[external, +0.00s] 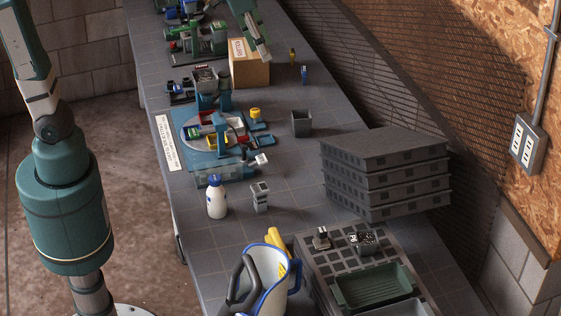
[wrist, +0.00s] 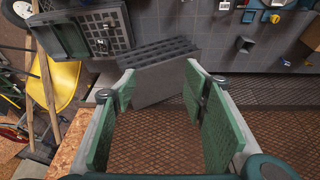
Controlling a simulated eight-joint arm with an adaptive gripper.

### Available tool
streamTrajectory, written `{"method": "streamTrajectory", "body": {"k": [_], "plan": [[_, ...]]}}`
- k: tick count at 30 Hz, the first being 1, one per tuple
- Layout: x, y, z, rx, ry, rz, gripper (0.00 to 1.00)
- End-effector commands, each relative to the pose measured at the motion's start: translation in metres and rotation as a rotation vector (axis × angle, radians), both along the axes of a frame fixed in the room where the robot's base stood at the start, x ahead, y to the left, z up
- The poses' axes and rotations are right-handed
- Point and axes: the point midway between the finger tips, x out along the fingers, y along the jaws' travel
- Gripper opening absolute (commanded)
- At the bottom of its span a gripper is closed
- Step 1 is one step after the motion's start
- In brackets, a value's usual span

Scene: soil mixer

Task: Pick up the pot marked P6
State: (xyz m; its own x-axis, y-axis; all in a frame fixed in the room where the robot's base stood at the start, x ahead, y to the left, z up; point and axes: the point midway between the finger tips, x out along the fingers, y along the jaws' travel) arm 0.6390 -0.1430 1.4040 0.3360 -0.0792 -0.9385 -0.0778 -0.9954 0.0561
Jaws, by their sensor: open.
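No P6 mark is readable, so I cannot tell which pot bears it. A dark grey square pot (external: 302,124) stands alone on the bench, upright, and also shows in the wrist view (wrist: 244,44). A dark pot with pale marks on its side (external: 363,243) sits on the slotted tray near the front. Another square pot (external: 205,79) stands at the blue equipment further back. My gripper (wrist: 160,84) is open and empty, its green pads wide apart. In the wrist view the stack of trays lies beyond its fingertips, and the lone pot is to the right.
Stacked dark trays (external: 385,172) stand beside the wall mesh and also fill the wrist view's middle (wrist: 158,68). A cardboard box (external: 249,65), white bottle (external: 216,196) and blue-rimmed jug (external: 267,278) are on the bench. Bare bench surrounds the lone pot.

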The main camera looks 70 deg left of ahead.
Motion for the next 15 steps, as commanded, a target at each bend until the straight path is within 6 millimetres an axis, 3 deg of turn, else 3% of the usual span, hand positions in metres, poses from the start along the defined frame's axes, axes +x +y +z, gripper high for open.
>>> {"method": "streamTrajectory", "body": {"k": [15], "plan": [[0.076, -0.083, -0.001, 0.010, 0.101, -0.031, 0.44]]}}
